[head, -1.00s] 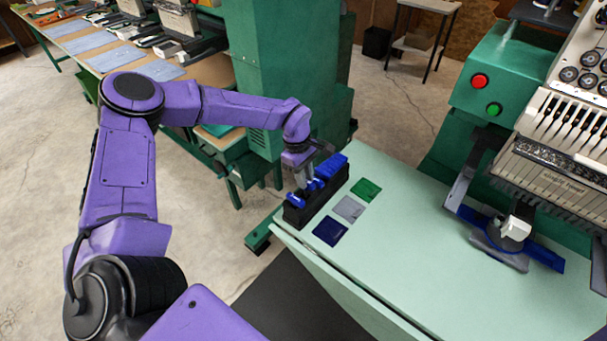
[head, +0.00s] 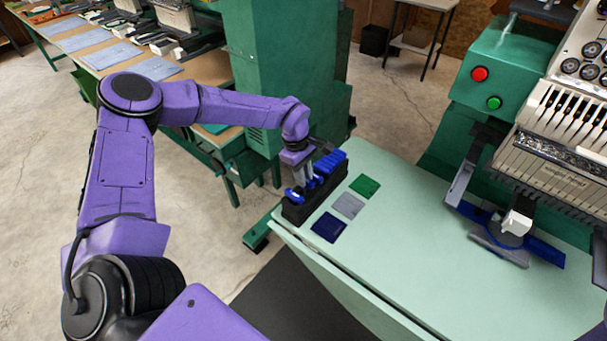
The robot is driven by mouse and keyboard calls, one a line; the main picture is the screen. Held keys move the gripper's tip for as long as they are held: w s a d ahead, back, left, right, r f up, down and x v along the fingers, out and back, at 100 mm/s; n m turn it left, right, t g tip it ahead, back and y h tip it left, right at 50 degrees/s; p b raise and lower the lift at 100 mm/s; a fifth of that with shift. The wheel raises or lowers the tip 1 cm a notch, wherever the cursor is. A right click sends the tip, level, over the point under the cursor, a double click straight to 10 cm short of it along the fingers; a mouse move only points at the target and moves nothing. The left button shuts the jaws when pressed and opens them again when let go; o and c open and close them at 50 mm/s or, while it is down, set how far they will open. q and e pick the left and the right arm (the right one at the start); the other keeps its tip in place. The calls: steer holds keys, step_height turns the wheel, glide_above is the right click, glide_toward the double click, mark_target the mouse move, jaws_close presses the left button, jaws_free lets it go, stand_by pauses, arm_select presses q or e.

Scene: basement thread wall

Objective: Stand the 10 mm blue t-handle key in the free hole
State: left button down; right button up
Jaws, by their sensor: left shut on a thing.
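My left gripper (head: 304,182) points down over the black key rack (head: 312,205) at the near-left edge of the pale green table. It is shut on a blue t-handle key (head: 313,182), whose handle shows at the fingers. I cannot tell how deep the key's shaft sits in the rack, as the rack and fingers hide it. Several other blue handles (head: 331,162) stand in the rack's far end, and one blue handle (head: 292,195) shows at its near end. The free hole is hidden. My right gripper is not in view.
Green (head: 365,186), grey (head: 348,206) and dark blue (head: 329,227) patches lie in a row right of the rack. An embroidery machine (head: 550,165) stands at the table's right. A green column (head: 275,65) rises behind the rack. The table's middle (head: 420,240) is clear.

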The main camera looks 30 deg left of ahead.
arm_select(q)
steer(key=shift+f+b, duration=0.6)
steer(key=shift+f, duration=0.3)
steer(key=c, duration=0.9)
jaws_free()
steer(key=shift+c, duration=0.2)
steer(key=shift+r, duration=0.1)
steer(key=shift+w+a+r, duration=0.15)
steer(key=shift+r, duration=0.2)
step_height(320, 180, up, 10)
steer(key=a+b, duration=0.2)
steer(key=shift+f, duration=0.15)
steer(key=shift+f, duration=0.1)
